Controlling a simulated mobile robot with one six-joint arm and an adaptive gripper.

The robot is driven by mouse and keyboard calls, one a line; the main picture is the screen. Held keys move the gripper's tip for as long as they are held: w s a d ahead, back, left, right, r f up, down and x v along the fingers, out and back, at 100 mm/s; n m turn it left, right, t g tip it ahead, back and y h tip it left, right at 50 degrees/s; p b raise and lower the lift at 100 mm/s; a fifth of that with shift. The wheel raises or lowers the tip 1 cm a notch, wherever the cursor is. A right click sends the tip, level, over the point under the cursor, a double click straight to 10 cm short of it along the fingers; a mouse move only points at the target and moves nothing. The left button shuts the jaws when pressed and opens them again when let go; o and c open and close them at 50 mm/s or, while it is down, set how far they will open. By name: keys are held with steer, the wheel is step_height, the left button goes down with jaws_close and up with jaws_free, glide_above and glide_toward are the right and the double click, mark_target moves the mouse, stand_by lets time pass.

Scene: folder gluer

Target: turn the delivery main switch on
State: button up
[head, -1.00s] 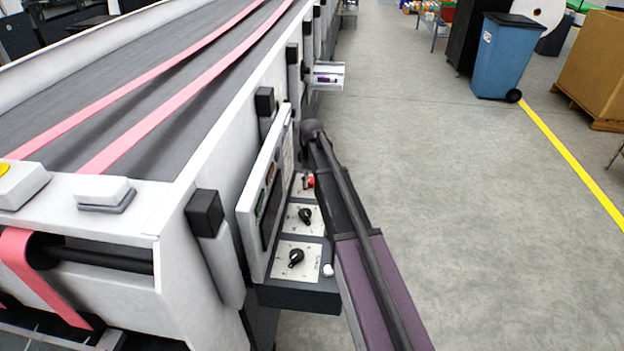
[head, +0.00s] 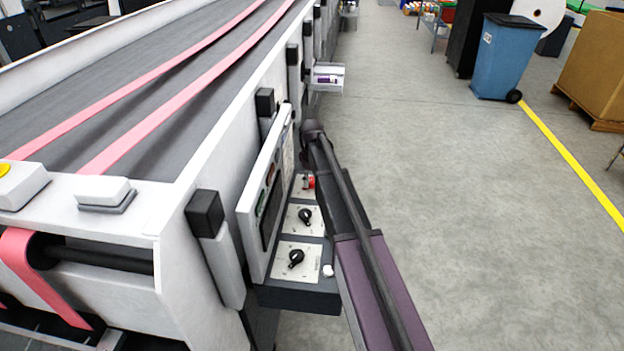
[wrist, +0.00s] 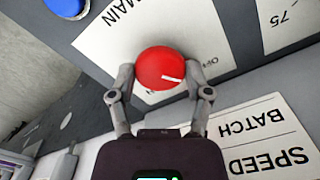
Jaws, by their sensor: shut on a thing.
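The main switch is a round red knob (wrist: 160,68) with a short white mark on a white plate (wrist: 112,35) lettered MAIN. The mark points right in the wrist view, near partly covered letters that look like OFF. My gripper (wrist: 160,77) has a finger on each side of the knob and is shut on it. In the head view the red knob (head: 309,181) shows as a small patch at the far end of the control box (head: 297,291), partly covered by my arm. My fingers cannot be made out there.
Two black knobs (head: 305,215) (head: 296,258) sit on nearer plates of the box. An upright display panel (head: 262,205) stands along its left side, close to my arm. A blue button (wrist: 66,6) is near the red knob.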

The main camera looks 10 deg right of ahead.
steer(key=m, duration=0.4)
steer(key=shift+s, duration=0.2)
steer(key=m, duration=0.8)
steer(key=shift+m, duration=0.3)
steer(key=m, duration=0.3)
steer(key=shift+m, duration=0.4)
steer(key=o, duration=1.1)
steer(key=shift+w+f, duration=0.1)
steer(key=shift+o, duration=0.2)
steer(key=shift+w+n, duration=0.1)
steer(key=shift+n, duration=0.3)
